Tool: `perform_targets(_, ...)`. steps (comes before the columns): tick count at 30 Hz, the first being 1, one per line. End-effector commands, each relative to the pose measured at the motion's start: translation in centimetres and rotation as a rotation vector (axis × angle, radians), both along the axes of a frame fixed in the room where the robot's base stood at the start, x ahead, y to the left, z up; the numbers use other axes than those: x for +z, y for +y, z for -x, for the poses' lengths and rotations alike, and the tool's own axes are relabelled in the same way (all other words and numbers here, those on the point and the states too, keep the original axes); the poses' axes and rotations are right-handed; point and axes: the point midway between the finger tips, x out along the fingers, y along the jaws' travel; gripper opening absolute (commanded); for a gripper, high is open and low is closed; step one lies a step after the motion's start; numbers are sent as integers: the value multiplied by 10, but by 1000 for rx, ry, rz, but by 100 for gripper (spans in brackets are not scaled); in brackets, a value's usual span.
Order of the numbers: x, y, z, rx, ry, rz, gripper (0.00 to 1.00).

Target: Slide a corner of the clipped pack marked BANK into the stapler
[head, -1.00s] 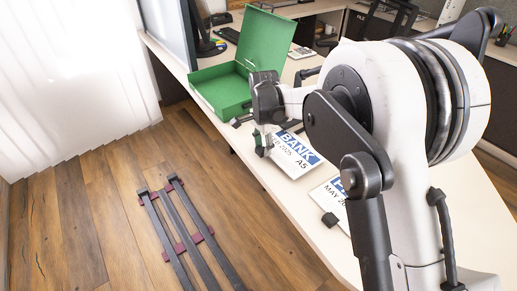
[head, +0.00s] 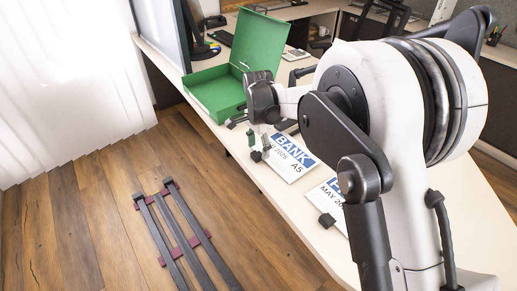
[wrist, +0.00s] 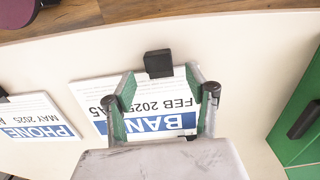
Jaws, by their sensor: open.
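The pack marked BANK (head: 290,160), white with a blue band and FEB 2025, lies flat on the desk. It also shows in the wrist view (wrist: 160,100). Its black clip (wrist: 158,63) sits on the edge near the desk's front and shows in the head view (head: 257,156). My gripper (head: 259,144) is open and empty over that end of the pack. In the wrist view its fingers (wrist: 160,82) are spread, with the clip beyond and between the tips. I cannot identify the stapler for certain; a dark object (head: 302,73) stands farther back.
A second clipped pack, marked PHONE (wrist: 35,120), lies beside the BANK pack. An open green box (head: 216,92) stands on the other side, near my gripper. The desk's front edge runs close to the clips. A dark rack (head: 182,238) lies on the floor.

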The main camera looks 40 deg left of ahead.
Motion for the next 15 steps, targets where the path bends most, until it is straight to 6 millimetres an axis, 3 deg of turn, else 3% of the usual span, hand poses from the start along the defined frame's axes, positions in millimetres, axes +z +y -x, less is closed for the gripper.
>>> perform_targets(15, 92, 0, 0, 0, 0, 0, 51)
